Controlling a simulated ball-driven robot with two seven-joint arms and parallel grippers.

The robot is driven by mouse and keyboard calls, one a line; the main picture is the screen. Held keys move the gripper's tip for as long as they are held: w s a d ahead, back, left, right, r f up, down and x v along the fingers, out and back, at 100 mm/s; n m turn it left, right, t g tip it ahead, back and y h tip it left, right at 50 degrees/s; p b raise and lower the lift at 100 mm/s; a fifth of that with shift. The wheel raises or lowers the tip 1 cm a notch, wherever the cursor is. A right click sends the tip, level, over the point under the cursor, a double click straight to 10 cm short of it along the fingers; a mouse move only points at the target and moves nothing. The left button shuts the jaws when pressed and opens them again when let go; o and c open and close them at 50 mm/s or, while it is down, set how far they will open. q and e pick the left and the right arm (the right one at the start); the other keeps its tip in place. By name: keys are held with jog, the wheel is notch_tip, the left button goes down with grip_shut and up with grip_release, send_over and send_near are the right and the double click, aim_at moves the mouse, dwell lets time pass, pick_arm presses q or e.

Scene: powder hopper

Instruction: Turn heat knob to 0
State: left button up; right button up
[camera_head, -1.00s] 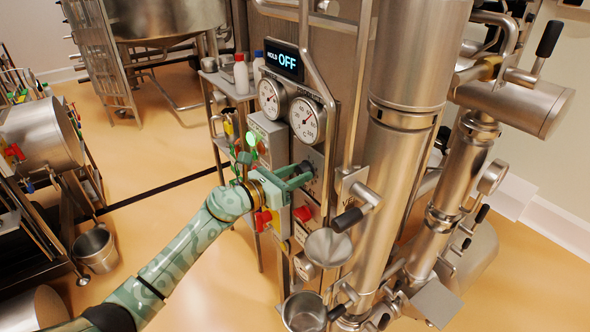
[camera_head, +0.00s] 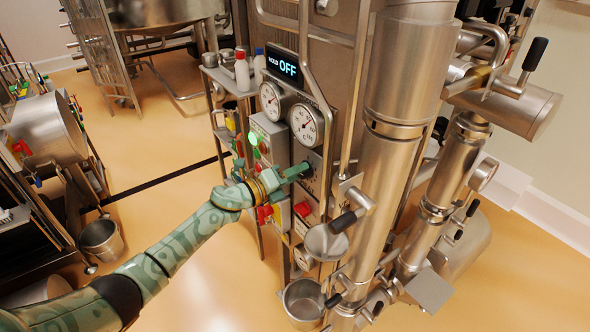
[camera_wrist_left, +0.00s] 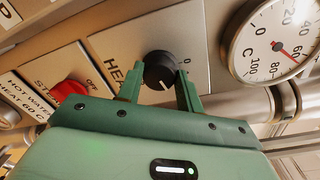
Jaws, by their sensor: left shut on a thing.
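The heat knob (camera_wrist_left: 160,70) is a black round knob on a metal panel, with the partly hidden word "HEAT" to its left and a "0" to its right in the left wrist view. Its white pointer line faces down toward the gripper body, away from the "0". My left gripper (camera_wrist_left: 160,78) is shut on the knob, with one green finger on each side. In the head view my left gripper (camera_head: 303,171) reaches the panel below the dials, and its fingers mostly hide the knob. My right gripper is not in view.
A red knob (camera_wrist_left: 68,92) sits left of the heat knob, and a temperature dial (camera_wrist_left: 270,40) is at the right. A display (camera_head: 283,66) reads "HOLD OFF". A handled lever (camera_head: 345,220) and a tall steel pipe (camera_head: 385,190) stand to the right of the panel.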

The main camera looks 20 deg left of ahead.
pick_arm(q)
jog(key=shift+a+f+n+h+p, duration=0.2)
jog(key=shift+n+p, duration=0.9)
jog(key=shift+n, duration=2.45)
jog(key=shift+d+n+h+p, duration=0.2)
jog(key=shift+n+p, duration=0.85)
jog(key=shift+n, duration=2.5)
jog(key=shift+a, duration=0.1)
jog(key=o, duration=1)
jog(key=shift+a, duration=0.1)
jog(key=v, duration=1.6)
jog(key=shift+a+p, duration=0.15)
jog(key=shift+p, duration=0.3)
